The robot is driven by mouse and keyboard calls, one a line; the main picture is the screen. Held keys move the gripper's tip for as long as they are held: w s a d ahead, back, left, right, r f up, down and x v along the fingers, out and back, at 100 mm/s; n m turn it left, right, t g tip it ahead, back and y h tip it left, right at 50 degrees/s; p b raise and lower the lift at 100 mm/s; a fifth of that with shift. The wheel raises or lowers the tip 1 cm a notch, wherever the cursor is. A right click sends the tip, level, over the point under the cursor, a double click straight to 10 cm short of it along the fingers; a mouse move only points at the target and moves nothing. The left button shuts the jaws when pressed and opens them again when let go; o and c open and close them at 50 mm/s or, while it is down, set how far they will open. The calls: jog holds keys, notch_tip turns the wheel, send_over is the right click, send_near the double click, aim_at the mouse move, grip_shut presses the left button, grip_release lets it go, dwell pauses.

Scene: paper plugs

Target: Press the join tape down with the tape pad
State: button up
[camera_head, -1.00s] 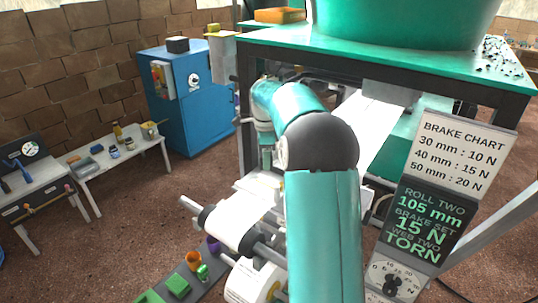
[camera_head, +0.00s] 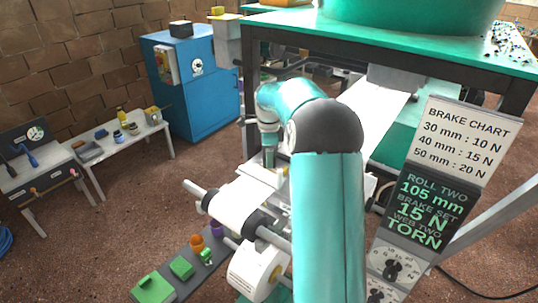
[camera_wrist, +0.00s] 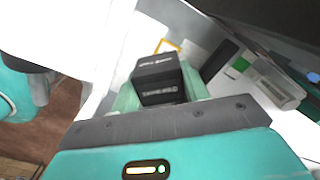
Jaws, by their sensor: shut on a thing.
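My gripper (camera_wrist: 160,88) has pale green fingers, shut on a black block with small white lettering, the tape pad (camera_wrist: 158,80). The pad sits between the fingers, over a pale surface. A yellow-edged patch (camera_wrist: 169,46) shows just beyond it; I cannot tell whether this is the join tape. White paper (camera_wrist: 60,35) fills the upper left of the wrist view. In the head view my arm reaches down over the white bench beside the paper web (camera_head: 378,112). There the fingertips and pad are too small or hidden to make out. Contact with the tape cannot be told.
A clear-topped case (camera_wrist: 270,85) and a dark slot lie right of the pad. The brake chart board (camera_head: 462,140) stands right.

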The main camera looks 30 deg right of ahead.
jog(key=shift+f, duration=0.6)
dwell(1.2)
jog(key=shift+r, duration=3.55)
